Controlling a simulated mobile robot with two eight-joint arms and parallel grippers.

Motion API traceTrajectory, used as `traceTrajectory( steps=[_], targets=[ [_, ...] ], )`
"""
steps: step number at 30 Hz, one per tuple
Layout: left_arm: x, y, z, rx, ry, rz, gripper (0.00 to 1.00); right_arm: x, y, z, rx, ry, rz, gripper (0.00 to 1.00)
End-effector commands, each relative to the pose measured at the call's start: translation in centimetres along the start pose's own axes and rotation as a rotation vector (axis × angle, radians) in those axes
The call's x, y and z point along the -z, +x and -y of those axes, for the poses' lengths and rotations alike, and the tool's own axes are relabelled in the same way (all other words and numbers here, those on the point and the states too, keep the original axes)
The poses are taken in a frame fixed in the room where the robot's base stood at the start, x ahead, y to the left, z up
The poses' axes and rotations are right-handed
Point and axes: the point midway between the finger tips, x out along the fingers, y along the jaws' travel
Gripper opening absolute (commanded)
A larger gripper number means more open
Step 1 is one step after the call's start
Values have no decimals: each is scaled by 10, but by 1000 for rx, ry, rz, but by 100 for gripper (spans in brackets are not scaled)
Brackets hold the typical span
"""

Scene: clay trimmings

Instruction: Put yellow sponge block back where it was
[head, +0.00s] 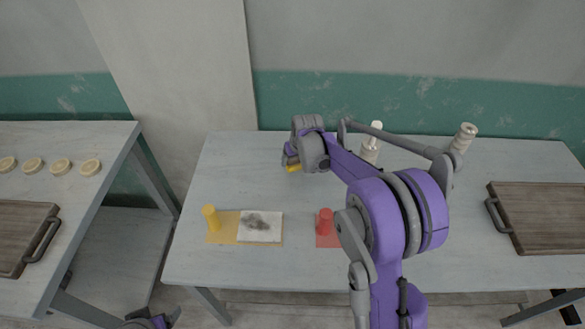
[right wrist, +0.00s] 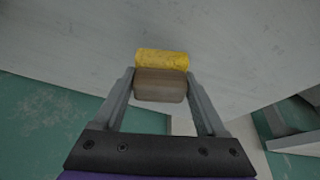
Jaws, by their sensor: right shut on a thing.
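My right gripper (head: 290,160) is over the back left part of the table, shut on the yellow sponge block (head: 293,168). In the right wrist view the block shows a brown part (right wrist: 160,86) between the two fingers and a yellow part (right wrist: 162,60) beyond them. In the head view the gripper hides most of it, and I cannot tell whether it touches the table. A yellow mat (head: 221,237) lies at the front left, with a yellow peg (head: 210,217) and a smudged white sheet (head: 261,227) on it. Part of my left arm shows at the bottom edge; its fingers cannot be made out.
The table (head: 220,175) is bare around the gripper's left. A red peg (head: 325,220) stands on a red mat (head: 326,241). Two pale bottles (head: 370,150) (head: 464,138) stand at the back, behind my right arm. A wooden board (head: 540,215) lies right. Round pale discs (head: 61,167) lie on the left table.

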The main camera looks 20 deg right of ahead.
Motion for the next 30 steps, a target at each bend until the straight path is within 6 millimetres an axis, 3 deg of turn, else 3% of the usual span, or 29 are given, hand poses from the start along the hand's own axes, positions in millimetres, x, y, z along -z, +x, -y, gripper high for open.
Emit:
traceTrajectory(
  steps=[10, 22, 23, 26, 30],
  targets=[
    [-1, 1, 0, 0, 0, 1, 76, -15, 36, 0, 0, 0, 0, 13],
    [-4, 4, 0, 0, 0, 3, 76, -18, 42, 0, 0, 0, 1, 13],
    [-3, 4, 0, 0, 0, 3, 76, -18, 41, 0, 0, 0, 0, 79],
    [-3, 3, 0, 0, 0, 2, 76, -17, 40, 0, 0, 0, 0, 97],
    [-3, 3, 0, 0, 0, 2, 76, -17, 40, 0, 0, 0, 0, 100]
  ],
)
